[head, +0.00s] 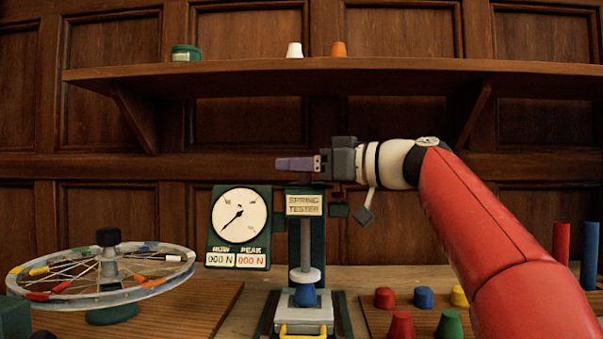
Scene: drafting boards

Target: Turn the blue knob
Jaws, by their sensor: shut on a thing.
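My gripper (318,163) is at the top of the green spring tester (304,226), pointing left. It is shut on a purple piece (295,164) that sticks out to the left. A small blue knob-like piece (423,297) stands on the wooden board at the right, below and apart from my gripper. Another blue piece (305,296) sits under the tester's round press plate, well below my gripper. I cannot tell which of the two is the blue knob.
A gauge (239,216) reads 000 N beside the tester. A spoked wheel (102,281) stands at left. Red (385,297), yellow (460,296) and green (449,324) pieces surround the right blue piece. A shelf (330,75) runs above my gripper.

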